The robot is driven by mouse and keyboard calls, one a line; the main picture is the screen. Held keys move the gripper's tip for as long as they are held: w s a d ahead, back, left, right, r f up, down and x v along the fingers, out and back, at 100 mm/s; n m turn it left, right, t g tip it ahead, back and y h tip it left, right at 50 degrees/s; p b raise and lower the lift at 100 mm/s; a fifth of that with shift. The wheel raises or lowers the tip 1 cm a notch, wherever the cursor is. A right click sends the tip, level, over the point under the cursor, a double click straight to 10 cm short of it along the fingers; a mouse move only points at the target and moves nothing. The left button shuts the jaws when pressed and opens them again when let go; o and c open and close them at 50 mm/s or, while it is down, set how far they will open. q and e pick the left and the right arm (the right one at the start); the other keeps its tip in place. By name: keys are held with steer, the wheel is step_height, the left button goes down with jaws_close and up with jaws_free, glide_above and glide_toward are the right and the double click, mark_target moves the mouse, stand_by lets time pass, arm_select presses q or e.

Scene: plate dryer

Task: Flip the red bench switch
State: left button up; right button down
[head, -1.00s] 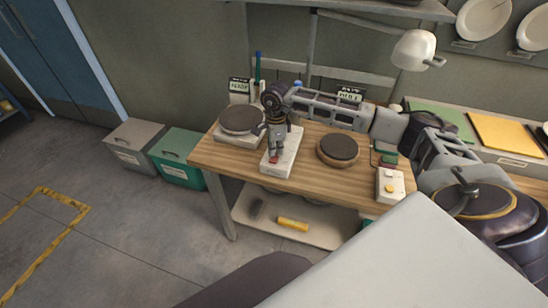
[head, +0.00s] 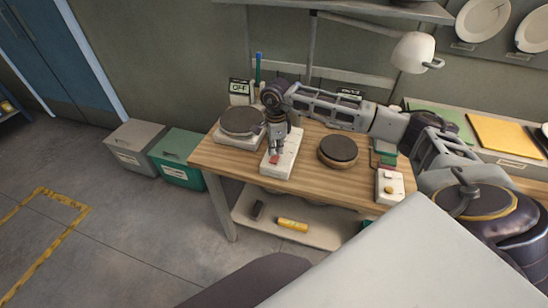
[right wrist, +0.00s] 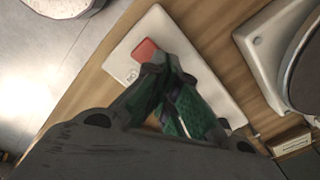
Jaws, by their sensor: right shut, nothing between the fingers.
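The red bench switch (head: 274,160) sits on a white switch box (head: 284,162) near the front of the wooden bench. My right gripper (head: 275,150) is over the box with its fingers pointing down at the switch. In the right wrist view, the red switch (right wrist: 144,50) lies just beyond the closed fingertips (right wrist: 160,62), which are empty. The fingertips are at the switch's edge; I cannot tell whether they touch it. The fingers partly cover the switch and box. My left gripper is not in view.
A round dark-topped plate device (head: 242,120) stands left of the box, and another round one (head: 338,150) to its right. A small display (head: 239,88) behind reads OFF. A white box with a yellow button (head: 390,187) is at the right.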

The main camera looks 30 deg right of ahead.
mark_target(275, 157)
steer(key=shift+r+p, duration=1.2)
steer(key=shift+r, duration=1.45)
